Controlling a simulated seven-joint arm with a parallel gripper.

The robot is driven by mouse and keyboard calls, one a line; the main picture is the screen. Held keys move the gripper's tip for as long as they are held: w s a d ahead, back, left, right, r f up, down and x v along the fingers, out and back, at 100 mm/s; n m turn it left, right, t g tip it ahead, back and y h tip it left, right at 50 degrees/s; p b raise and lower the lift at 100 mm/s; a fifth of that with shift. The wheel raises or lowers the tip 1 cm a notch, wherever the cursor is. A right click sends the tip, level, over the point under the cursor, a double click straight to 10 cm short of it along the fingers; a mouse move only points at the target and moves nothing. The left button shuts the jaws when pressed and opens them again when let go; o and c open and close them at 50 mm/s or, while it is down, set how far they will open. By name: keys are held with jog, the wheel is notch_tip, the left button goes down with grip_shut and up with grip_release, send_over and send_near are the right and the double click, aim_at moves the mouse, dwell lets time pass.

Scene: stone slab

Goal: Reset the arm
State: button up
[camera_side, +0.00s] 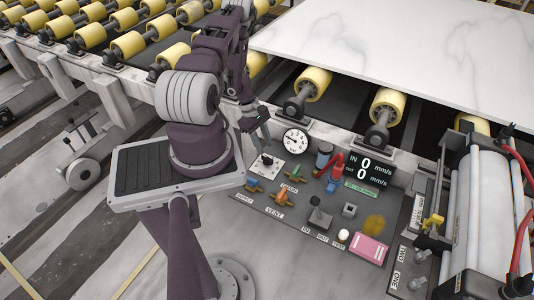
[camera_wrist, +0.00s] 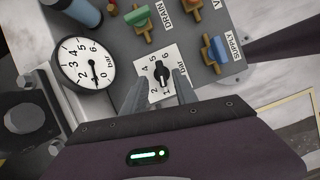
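My gripper (camera_wrist: 160,80) is open, its two grey fingers apart on either side of a black knob (camera_wrist: 162,72) on a white dial plate marked in bar. In the side view my gripper (camera_side: 263,140) is over this dial plate (camera_side: 266,172), at the upper left of the control panel (camera_side: 335,222). My arm is folded above its base. Whether the fingers touch the knob cannot be told.
A round pressure gauge (camera_side: 296,141) stands close right of my gripper. Valve handles, orange (camera_side: 281,198) and blue (camera_wrist: 218,48), sit near the dial. Rollers (camera_side: 312,82) and a white slab (camera_side: 400,50) lie behind. A large cylinder (camera_side: 485,215) stands right.

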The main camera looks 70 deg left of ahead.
jog(key=shift+s+a+r, duration=0.15)
jog(key=shift+a+r, duration=0.05)
jog(key=shift+r, duration=0.5)
